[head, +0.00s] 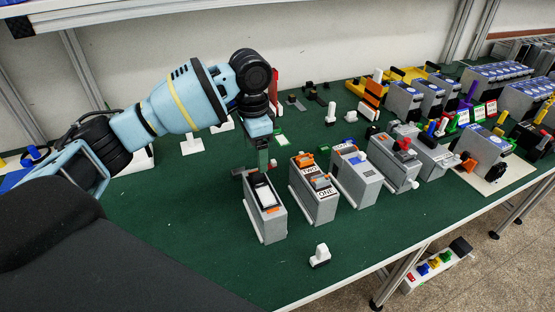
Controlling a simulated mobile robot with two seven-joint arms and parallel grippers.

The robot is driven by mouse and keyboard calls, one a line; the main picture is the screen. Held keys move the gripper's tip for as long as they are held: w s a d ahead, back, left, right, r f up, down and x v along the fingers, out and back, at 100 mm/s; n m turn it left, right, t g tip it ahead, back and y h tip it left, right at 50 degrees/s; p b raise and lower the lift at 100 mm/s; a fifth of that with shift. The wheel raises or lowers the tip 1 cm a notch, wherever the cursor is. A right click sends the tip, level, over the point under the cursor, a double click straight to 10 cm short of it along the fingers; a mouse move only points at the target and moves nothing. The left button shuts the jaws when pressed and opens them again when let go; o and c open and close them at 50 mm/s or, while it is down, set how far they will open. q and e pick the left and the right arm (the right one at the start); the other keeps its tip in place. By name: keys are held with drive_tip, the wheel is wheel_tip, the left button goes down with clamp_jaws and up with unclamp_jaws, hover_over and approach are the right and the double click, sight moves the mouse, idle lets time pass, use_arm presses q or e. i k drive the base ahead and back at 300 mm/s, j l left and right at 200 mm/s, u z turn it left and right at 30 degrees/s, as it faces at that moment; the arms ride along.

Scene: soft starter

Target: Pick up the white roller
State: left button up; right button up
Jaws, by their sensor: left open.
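Several small white pieces are on the green table, and I cannot tell for sure which is the white roller. One white piece with dark parts (320,256) stands alone near the front edge. Another upright white piece (331,114) stands further back, right of my left arm. My left gripper (263,160) points down, open, just behind the leftmost grey module (265,209). It is apart from both white pieces, and its fingertips are small and dark here. My right gripper is not in view.
A row of grey modules (355,180) runs rightward from the left gripper. More modules and coloured parts (495,75) crowd the right side. A shelf (130,12) hangs over the back left. The green table (200,220) is clear at the front left.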

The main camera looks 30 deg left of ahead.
sight(323, 256)
drive_tip(key=k+l, duration=0.8)
drive_tip(key=k, duration=0.05)
